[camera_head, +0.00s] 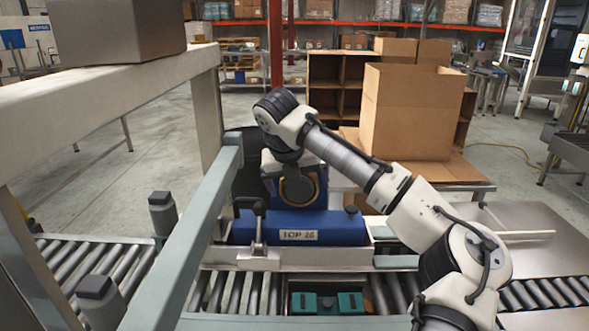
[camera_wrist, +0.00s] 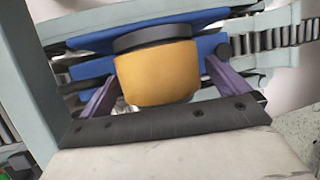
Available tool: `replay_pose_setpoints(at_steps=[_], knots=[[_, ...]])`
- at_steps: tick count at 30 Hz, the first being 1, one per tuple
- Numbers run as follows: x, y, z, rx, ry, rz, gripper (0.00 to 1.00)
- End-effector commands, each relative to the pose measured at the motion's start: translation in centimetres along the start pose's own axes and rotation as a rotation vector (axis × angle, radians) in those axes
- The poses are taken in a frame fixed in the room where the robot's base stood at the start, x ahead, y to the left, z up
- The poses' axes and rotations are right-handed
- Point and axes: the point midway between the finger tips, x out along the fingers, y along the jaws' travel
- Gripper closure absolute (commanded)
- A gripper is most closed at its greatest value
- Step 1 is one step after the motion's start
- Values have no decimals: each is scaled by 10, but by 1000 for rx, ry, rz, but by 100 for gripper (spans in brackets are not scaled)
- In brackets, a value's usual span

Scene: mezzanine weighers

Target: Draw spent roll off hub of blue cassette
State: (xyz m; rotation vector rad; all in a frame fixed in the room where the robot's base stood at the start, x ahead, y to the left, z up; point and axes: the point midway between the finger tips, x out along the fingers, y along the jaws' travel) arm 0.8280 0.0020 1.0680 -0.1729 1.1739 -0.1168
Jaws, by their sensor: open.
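The spent roll (camera_wrist: 158,75) is an orange-yellow cylinder with a dark disc at its far end, filling the middle of the wrist view. The blue cassette (camera_wrist: 210,48) lies behind it. My gripper (camera_wrist: 160,82) is open, with one purple finger on each side of the roll; I cannot tell whether either finger touches it. In the head view the blue cassette (camera_head: 270,231) carries a white label. Above it, an orange ring (camera_head: 319,188) shows partly behind my wrist. The hub is mostly hidden by the roll and dark disc.
A grey-green rail (camera_head: 186,241) runs close to the left of the cassette. A roller conveyor (camera_head: 240,290) lies in front, with a green block (camera_head: 303,303) between rollers. A clamp lever (camera_head: 258,232) stands at the cassette's front. Cardboard boxes (camera_head: 410,113) stand behind.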

Motion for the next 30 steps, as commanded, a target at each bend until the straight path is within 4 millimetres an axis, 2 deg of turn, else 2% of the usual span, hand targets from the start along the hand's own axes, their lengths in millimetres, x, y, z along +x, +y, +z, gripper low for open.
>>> replay_pose_setpoints(at_steps=[4,12,22,30], knots=[[7,0,0,-1,0,0,0],[8,0,0,-1,0,0,0],[8,0,0,-1,0,0,43],[7,0,0,-1,0,1,43]])
